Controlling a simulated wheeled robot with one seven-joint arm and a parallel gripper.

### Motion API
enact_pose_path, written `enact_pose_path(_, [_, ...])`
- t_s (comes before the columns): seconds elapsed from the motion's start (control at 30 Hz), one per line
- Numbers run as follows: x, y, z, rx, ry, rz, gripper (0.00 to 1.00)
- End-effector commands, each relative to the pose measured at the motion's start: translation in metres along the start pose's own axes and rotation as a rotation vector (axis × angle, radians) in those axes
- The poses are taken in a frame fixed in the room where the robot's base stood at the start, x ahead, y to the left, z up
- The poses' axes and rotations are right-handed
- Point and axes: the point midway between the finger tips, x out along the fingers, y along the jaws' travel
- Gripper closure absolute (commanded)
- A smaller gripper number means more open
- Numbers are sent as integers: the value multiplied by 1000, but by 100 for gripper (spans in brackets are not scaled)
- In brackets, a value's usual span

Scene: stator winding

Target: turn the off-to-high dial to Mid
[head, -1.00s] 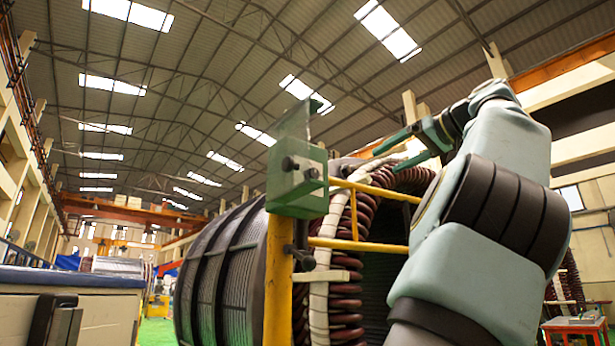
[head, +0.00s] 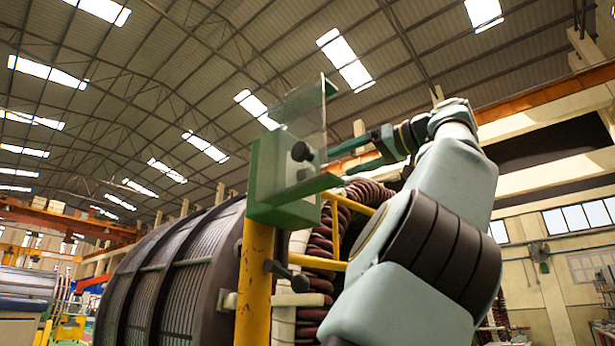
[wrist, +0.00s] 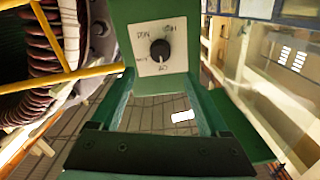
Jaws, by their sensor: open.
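The dial (wrist: 160,49) is a round black knob on a square white plate (wrist: 145,68) with Off, Low, Mid and High marks, seen in the wrist view. The marks appear rotated, with Off at the bottom and High at upper right. I cannot tell where the knob points. The plate is on a green box (head: 262,180) atop a yellow post in the head view. My gripper (head: 342,162) is to the right of the box, fingers toward it. In the wrist view my gripper (wrist: 163,93) is open and empty, fingers on both sides below the plate, apart from the dial.
Yellow rails (wrist: 55,77) and brown coils (wrist: 32,75) lie left of the dial in the wrist view. The large ribbed stator (head: 160,270) stands behind the yellow post (head: 255,270). A clear panel (head: 305,110) rises from the box.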

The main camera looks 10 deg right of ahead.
Motion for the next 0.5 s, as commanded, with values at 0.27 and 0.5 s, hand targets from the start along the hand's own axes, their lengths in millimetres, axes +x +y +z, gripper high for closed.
enact_pose_path(0.27, [52,-1,1,0,-5,-2,21])
enact_pose_path(0.5, [86,-1,0,-1,-3,-2,21])
